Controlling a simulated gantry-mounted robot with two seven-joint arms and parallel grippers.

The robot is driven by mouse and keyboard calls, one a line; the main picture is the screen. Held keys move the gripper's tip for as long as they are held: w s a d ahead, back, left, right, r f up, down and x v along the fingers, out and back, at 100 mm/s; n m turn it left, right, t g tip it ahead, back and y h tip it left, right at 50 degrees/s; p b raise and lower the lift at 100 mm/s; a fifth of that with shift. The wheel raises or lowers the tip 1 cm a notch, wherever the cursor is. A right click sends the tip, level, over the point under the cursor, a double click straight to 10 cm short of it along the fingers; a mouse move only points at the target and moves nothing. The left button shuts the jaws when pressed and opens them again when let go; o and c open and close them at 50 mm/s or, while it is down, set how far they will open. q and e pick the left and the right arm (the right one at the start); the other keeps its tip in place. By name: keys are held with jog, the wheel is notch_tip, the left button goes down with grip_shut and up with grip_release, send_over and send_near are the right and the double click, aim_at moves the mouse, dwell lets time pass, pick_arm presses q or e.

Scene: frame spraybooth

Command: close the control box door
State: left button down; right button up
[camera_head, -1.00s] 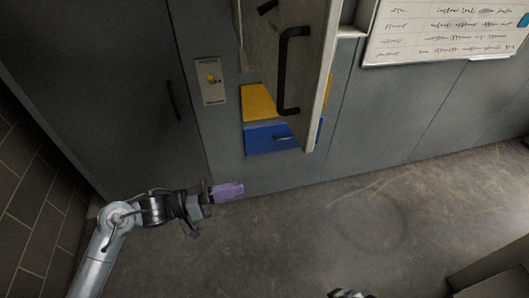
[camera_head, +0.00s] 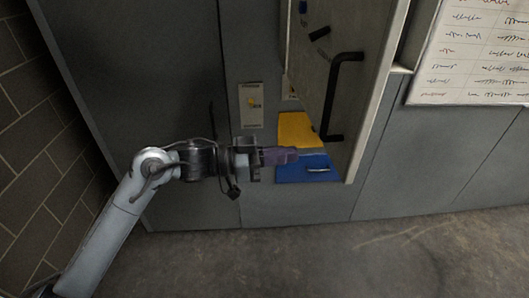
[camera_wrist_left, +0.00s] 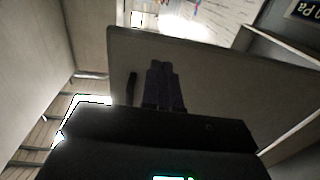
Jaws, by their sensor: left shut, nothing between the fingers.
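The control box door (camera_head: 372,80) is a light grey panel standing open, swung out from the wall, with a black bar handle (camera_head: 336,95) on its face. It also shows in the left wrist view as a broad grey panel (camera_wrist_left: 215,85) beyond my fingers, with a dark handle-like bar at its left. My right gripper is not in view.
A yellow panel (camera_head: 297,130) and a blue drawer (camera_head: 318,175) sit behind my fingertips. A switch plate (camera_head: 251,105) is on the wall to the left. A whiteboard (camera_head: 470,60) hangs at the upper right. The floor (camera_head: 300,260) in front is clear.

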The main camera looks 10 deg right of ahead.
aim_at(330, 151)
pick_arm(q)
jog(key=d+p, duration=0.1)
jog(key=d, duration=0.5)
jog(key=shift+d, duration=0.4)
